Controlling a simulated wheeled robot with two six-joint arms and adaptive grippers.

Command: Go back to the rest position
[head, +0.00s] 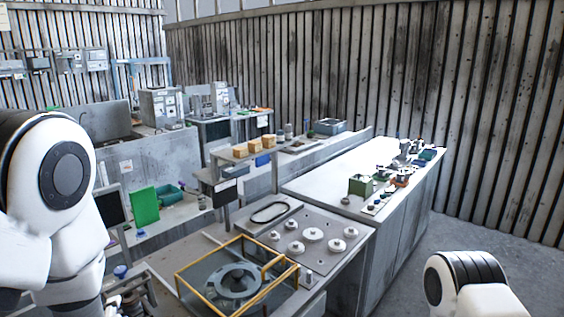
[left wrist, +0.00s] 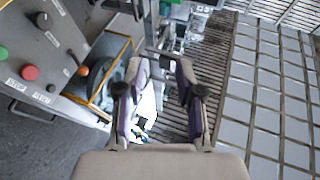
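In the left wrist view my left gripper (left wrist: 160,95) has its two fingers apart with nothing between them. It hangs clear of the bench, and its fingers point away from the camera. In the head view only white arm links show at the left and lower right; neither gripper is visible there. The blower housing (head: 235,281), a grey round part, sits inside a yellow frame (head: 205,255) on the near bench.
A plate with several white round knobs (head: 313,235) lies behind the yellow frame. A control panel with a red button (left wrist: 30,72) is at the left of the left wrist view. A long white-topped bench (head: 330,180) stands at right. Open floor (head: 475,228) lies beyond it.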

